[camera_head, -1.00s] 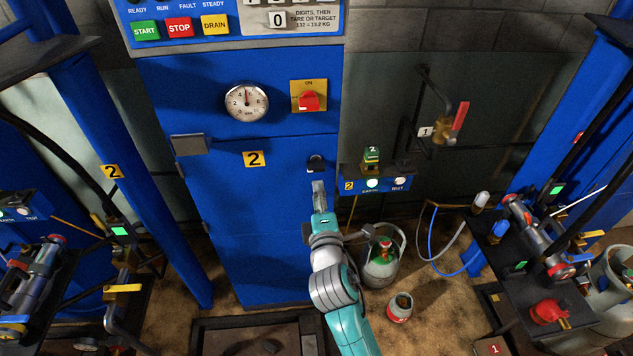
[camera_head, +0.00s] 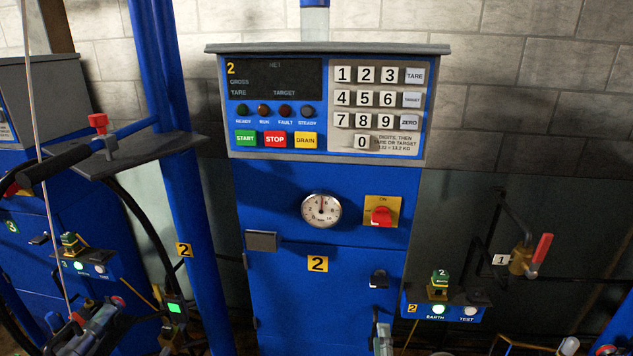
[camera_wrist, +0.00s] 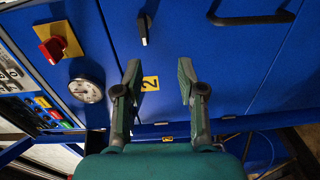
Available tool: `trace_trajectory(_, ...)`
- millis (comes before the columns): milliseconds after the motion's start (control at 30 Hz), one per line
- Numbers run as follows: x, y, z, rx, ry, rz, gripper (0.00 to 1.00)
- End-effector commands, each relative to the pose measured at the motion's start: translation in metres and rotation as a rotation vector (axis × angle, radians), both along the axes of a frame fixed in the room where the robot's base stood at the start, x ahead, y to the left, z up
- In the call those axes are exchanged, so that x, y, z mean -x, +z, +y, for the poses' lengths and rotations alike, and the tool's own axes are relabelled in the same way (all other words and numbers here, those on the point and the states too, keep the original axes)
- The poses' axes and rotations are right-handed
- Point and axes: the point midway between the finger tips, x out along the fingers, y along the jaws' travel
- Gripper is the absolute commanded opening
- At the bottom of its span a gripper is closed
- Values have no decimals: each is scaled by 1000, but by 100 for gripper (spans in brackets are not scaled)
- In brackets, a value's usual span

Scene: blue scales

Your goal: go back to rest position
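My gripper (camera_wrist: 159,66) is open and empty in the wrist view, its two fingers apart in front of the blue cabinet (camera_wrist: 205,70). In the head view only the tip end of my gripper (camera_head: 382,336) shows at the bottom edge, below the black latch (camera_head: 378,279). The rest of my arm is out of that view. The cabinet front also shows in the head view (camera_head: 285,290), with a yellow number 2 plate (camera_head: 317,264). I see nothing held between the fingers.
Above are a keypad panel with a dark display (camera_head: 276,80), a gauge (camera_head: 321,210) and a red rotary switch (camera_head: 381,216). An earth-test box (camera_head: 452,312) and red-handled valve (camera_head: 540,254) stand at right. A blue post (camera_head: 178,180) and dark shelf (camera_head: 125,155) are at left.

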Motion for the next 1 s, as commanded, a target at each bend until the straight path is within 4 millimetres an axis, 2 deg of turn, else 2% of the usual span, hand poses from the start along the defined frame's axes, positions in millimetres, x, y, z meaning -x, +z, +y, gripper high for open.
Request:
trace_trajectory(33, 15, -14, -2, -36, 11, 14, 40)
trace_trajectory(200, 69, -52, -6, -197, 52, 44, 40)
trace_trajectory(500, 169, -94, -12, -511, 86, 92, 40)
trace_trajectory(733, 246, -105, -17, -765, 74, 122, 40)
trace_trajectory(1000, 330, -97, -21, -1068, 24, 136, 40)
